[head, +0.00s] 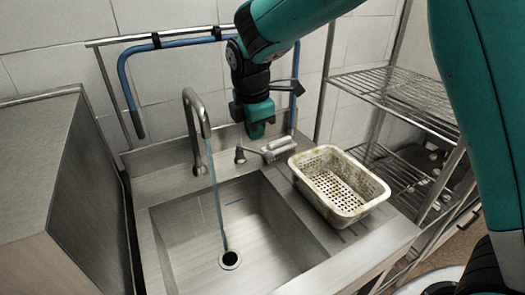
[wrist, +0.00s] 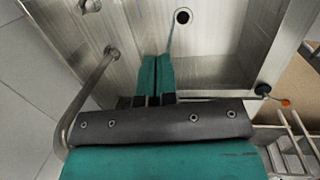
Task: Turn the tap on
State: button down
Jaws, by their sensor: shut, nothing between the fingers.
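The curved metal tap spout (head: 197,120) stands at the back left of the sink. A thin bluish stream of water (head: 216,200) runs from it down to the drain (head: 230,259); part of the stream shows in the wrist view (wrist: 172,42). A small lever (head: 256,153) is on the back ledge, right of the spout.
A perforated basket (head: 340,205) stands on the counter right of the sink basin (head: 180,245). A blue hose (head: 122,80) hangs on the wall rail behind. A wire rack (head: 385,90) is at the right, and a metal cabinet (head: 40,150) is at the left.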

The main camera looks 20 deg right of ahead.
aim_at(267, 157)
jog(key=w+d+f+n+h+p, duration=0.1)
jog(key=w+d+f+n+p, duration=0.1)
jog(key=w+f, duration=0.3)
jog(key=w+d+f+n+p, duration=0.2)
jog(key=w+f, duration=0.3)
jog(key=f, duration=0.5)
jog(key=shift+w+d+n+h, duration=0.2)
jog(key=shift+d+n+h, duration=0.2)
jog(key=shift+d, duration=0.05)
jog(key=shift+f, duration=0.1)
jog(key=shift+w+d, duration=0.35)
jog(key=shift+d, duration=0.25)
